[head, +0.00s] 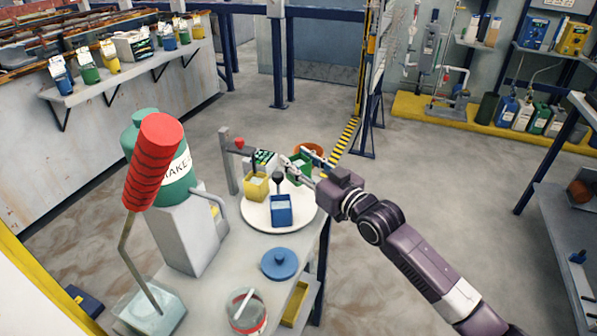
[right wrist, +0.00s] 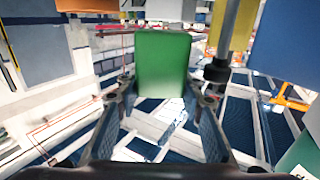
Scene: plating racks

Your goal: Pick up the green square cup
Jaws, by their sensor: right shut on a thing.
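The green square cup (head: 303,172) is at the back right of the white round plate (head: 257,220) in the head view, partly hidden by my right gripper (head: 297,167). My right gripper is shut on it. In the right wrist view the green cup (right wrist: 163,62) stands upright between the two fingers. I cannot tell whether its base touches the plate. A yellow square cup (head: 255,188) and a blue square cup (head: 281,211) are on the plate. My left gripper is not in view.
A post with a red knob (head: 239,143) stands behind the yellow cup. A large green bottle (head: 178,182) on a grey block, a blue lid (head: 279,264) and a jar (head: 246,312) are on the left and front of the table.

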